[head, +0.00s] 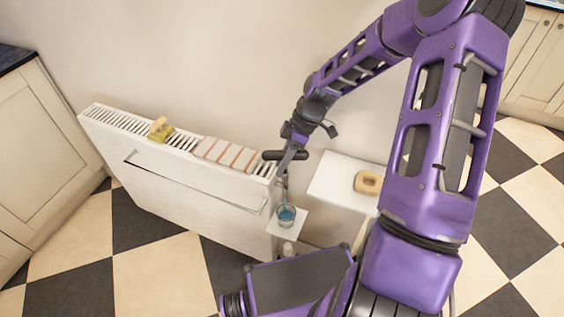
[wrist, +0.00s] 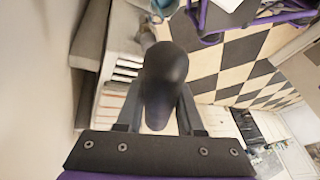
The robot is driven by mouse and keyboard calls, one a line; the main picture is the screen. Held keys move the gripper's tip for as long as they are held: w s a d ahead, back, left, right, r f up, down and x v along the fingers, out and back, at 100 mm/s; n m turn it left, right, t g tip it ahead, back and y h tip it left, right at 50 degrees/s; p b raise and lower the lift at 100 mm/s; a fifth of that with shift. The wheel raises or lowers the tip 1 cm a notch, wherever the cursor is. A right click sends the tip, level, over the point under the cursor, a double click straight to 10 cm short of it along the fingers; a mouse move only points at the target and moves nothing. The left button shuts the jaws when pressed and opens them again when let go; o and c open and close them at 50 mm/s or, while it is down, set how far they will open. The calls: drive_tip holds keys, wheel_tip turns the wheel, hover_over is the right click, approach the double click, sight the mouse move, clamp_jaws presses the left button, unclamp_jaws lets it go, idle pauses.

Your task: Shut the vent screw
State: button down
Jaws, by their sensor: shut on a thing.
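My gripper (head: 285,172) is at the right end of the white radiator (head: 190,172), above a small shelf. In the wrist view (wrist: 160,112) its two fingers are closed on a dark, rounded handle (wrist: 165,70), which sticks out past the fingertips. The handle cannot be made out clearly in the head view. The vent screw cannot be made out in either view; the handle and gripper cover much of that end. I cannot tell whether the held thing touches the screw.
A tan ring-like object (head: 368,183) lies on a white surface (head: 337,179) to the right.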

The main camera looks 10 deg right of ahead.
drive_tip(key=shift+f+b, duration=0.65)
drive_tip(key=shift+f, duration=0.4)
drive_tip(key=c, duration=1.1)
unclamp_jaws()
clamp_jaws()
